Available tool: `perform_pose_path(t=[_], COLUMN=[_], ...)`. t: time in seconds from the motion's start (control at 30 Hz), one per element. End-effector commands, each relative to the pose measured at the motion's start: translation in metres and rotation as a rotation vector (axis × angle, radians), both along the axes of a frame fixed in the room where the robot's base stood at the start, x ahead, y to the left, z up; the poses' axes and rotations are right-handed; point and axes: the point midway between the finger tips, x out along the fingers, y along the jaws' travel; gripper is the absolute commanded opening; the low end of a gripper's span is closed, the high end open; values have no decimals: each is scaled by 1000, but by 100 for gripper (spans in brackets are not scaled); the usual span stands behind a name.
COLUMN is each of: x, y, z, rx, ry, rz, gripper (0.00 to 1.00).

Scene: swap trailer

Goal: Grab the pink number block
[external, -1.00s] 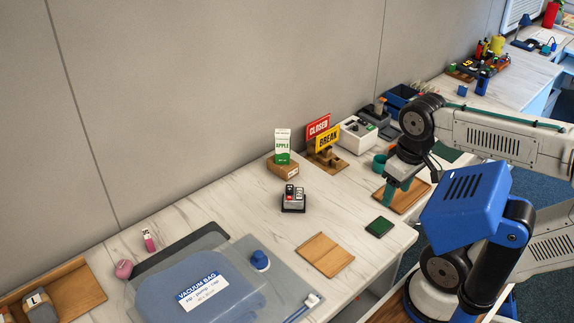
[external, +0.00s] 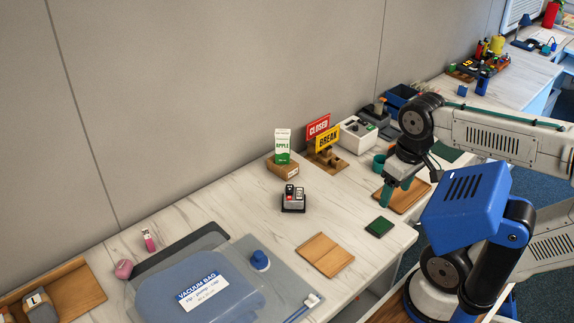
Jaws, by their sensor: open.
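A small pink block (external: 124,269) lies on the white desk at the far left, beside the vacuum bag. No number on it can be made out at this size. A thin pink and white stick-like piece (external: 149,240) stands just behind it to the right. My gripper (external: 389,195) points down at the right end of the desk, over a wooden board, far from both pink things. It is open, and I see nothing held in its teal fingers.
The blue vacuum bag (external: 200,292) covers much of the front left. A wall runs behind the desk.

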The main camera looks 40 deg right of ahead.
Motion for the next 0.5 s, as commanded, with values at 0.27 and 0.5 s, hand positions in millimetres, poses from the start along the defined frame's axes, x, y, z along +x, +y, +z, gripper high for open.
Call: perform_pose_path(t=[0.27,0.5], x=[62,150], y=[59,140], z=[10,13], rx=[247,542], ry=[83,230], rz=[-128,-359], gripper=[66,66])
